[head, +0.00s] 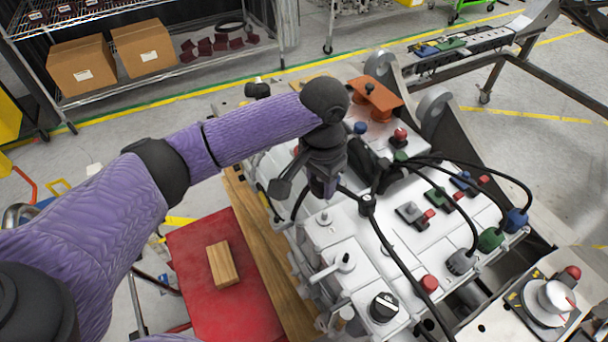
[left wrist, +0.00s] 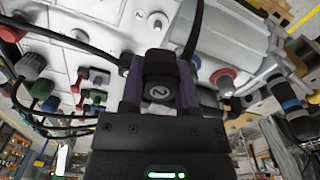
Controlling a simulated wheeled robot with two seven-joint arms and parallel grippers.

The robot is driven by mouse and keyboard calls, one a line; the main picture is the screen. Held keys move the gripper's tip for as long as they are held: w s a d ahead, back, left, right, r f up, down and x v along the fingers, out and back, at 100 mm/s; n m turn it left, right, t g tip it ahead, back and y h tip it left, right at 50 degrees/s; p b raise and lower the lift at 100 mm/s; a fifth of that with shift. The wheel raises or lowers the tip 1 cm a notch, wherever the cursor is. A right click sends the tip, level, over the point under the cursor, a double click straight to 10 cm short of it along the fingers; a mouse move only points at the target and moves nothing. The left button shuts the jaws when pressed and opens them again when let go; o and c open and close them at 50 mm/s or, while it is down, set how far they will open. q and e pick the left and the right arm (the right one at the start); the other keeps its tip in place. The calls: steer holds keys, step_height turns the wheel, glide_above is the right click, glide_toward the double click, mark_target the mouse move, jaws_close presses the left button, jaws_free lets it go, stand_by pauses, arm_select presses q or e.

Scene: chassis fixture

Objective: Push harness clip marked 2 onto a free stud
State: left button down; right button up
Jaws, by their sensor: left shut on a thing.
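My left gripper (head: 322,188) points down over the white chassis fixture (head: 345,235). A black cable runs from near the clip. In the head view the clip is mostly hidden by the gripper. A bare stud (head: 323,218) stands on the fixture just below the gripper. In the left wrist view a small stud (left wrist: 157,22) shows beyond the fingertips. Whether the clip touches a stud cannot be told. My right gripper is not in view.
Black cables arch over the fixture to blue, green and grey connectors (head: 490,238). Another black clip (head: 367,204) sits on a cable right of the gripper. A toggle lever (head: 345,262) and black knob (head: 384,307) stand nearer. A wooden block (head: 222,264) lies on a red surface (head: 205,310).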

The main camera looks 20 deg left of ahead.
mark_target(325, 213)
arm_select(q)
steer(key=f+m, duration=0.1)
steer(key=w+d+f+m+p, duration=0.1)
steer(key=shift+w+f+m, duration=0.1)
steer(key=shift+f+m, duration=0.05)
steer(key=shift+m, duration=0.15)
steer(key=shift+f, duration=0.25)
step_height(325, 213, down, 5)
steer(key=b, duration=0.5)
steer(key=shift+b, duration=0.35)
steer(key=shift+r+p, duration=0.5)
steer(key=shift+p, duration=0.4)
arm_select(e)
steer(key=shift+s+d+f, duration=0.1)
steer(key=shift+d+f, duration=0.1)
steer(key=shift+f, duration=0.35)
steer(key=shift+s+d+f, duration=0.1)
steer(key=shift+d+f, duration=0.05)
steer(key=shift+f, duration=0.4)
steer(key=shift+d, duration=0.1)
arm_select(q)
steer(key=shift+p, duration=0.5)
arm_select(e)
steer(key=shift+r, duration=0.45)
